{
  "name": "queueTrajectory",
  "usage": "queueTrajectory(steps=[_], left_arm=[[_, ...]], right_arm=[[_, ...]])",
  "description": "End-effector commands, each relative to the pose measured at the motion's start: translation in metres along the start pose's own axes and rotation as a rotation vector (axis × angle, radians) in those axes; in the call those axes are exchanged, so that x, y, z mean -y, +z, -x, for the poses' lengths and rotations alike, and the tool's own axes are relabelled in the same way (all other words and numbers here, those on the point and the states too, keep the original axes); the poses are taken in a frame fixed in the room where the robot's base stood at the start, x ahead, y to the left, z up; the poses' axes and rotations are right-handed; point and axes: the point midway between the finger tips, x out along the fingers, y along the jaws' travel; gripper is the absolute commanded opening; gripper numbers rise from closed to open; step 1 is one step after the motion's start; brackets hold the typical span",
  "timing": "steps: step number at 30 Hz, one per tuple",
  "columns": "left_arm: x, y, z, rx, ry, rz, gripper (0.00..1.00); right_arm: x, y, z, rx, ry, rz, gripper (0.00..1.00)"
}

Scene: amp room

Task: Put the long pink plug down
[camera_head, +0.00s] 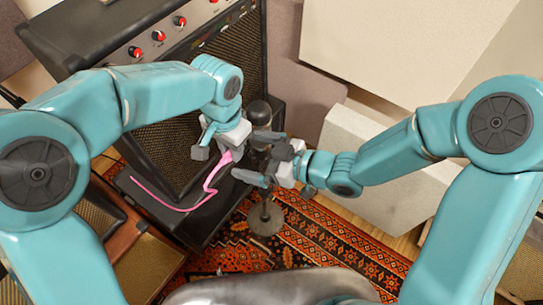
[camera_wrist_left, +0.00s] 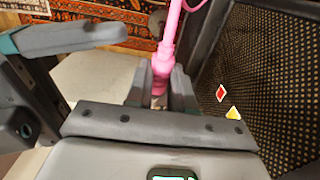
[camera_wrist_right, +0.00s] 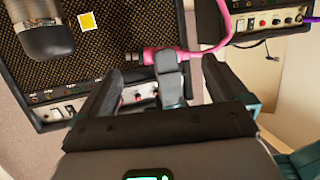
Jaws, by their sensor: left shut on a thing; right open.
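The long pink plug (camera_head: 227,158) is held by my left gripper (camera_head: 217,146), in front of the large black amp. In the left wrist view the plug (camera_wrist_left: 161,72) sits between the closed fingers, with its pink cable running away from it. The cable hangs in the head view and trails left over the dark surface below the amp. My right gripper (camera_head: 258,158) is open, just right of the plug. In the right wrist view the plug (camera_wrist_right: 158,54) and a left finger show beyond the open right fingers, and the space between these looks empty.
The black amp (camera_head: 160,62) with red knobs stands behind my left gripper. A microphone (camera_head: 258,112) stands close behind the grippers, its round base (camera_head: 266,218) on the patterned rug (camera_head: 325,238). Pale blocks (camera_head: 345,135) stand at the right. A brown amp (camera_head: 140,262) is at lower left.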

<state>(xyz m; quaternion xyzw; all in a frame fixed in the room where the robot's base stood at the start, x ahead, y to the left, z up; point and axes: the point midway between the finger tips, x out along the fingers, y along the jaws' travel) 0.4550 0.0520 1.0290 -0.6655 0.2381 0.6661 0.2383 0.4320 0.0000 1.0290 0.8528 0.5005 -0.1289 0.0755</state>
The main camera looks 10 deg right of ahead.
Motion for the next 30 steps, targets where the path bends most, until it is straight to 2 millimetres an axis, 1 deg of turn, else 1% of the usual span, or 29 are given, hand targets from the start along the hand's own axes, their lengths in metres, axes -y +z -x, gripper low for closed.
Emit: queueTrajectory(steps=[1, 3, 6, 9, 12, 15, 22, 23, 24, 26, 27, 29, 30], left_arm=[[0.0, 0.0, 0.0, 0.0, 0.0, 0.0, 0.0], [0.0, 0.0, 0.0, 0.0, 0.0, 0.0, 0.0], [0.0, 0.0, 0.0, 0.0, 0.0, 0.0, 0.0], [0.0, 0.0, 0.0, 0.0, 0.0, 0.0, 0.0], [0.0, 0.0, 0.0, 0.0, 0.0, 0.0, 0.0], [0.0, 0.0, 0.0, 0.0, 0.0, 0.0, 0.0], [0.0, 0.0, 0.0, 0.0, 0.0, 0.0, 0.0], [0.0, 0.0, 0.0, 0.0, 0.0, 0.0, 0.0], [0.0, 0.0, 0.0, 0.0, 0.0, 0.0, 0.0], [0.0, 0.0, 0.0, -0.001, 0.0, 0.0, 0.0], [0.0, 0.0, 0.0, -0.001, 0.0, 0.0, 0.0], [0.0, 0.0, 0.0, -0.002, -0.001, 0.0, 0.0], [0.0, -0.001, 0.0, -0.002, -0.001, 0.0, 0.29]], right_arm=[[0.002, 0.001, -0.012, 0.001, -0.005, 0.0, 1.0], [0.001, 0.001, -0.026, 0.001, -0.004, 0.001, 1.0], [0.002, 0.001, -0.043, 0.002, -0.004, 0.0, 1.0], [0.001, 0.001, -0.056, 0.002, -0.003, 0.0, 1.0], [0.001, 0.001, -0.065, 0.002, -0.002, -0.001, 1.0], [0.0, 0.001, -0.068, 0.001, 0.0, 0.0, 1.0], [0.0, 0.001, -0.069, 0.002, 0.0, -0.001, 1.0], [0.0, 0.001, -0.069, 0.002, 0.0, -0.001, 0.97], [0.0, 0.001, -0.069, 0.002, 0.0, -0.001, 0.84], [0.0, 0.001, -0.069, 0.002, 0.0, -0.001, 0.64], [0.001, 0.001, -0.069, 0.001, -0.001, -0.001, 0.61], [0.001, 0.001, -0.069, 0.001, -0.001, -0.001, 0.61], [0.001, 0.0, -0.069, 0.001, -0.002, -0.001, 0.61]])
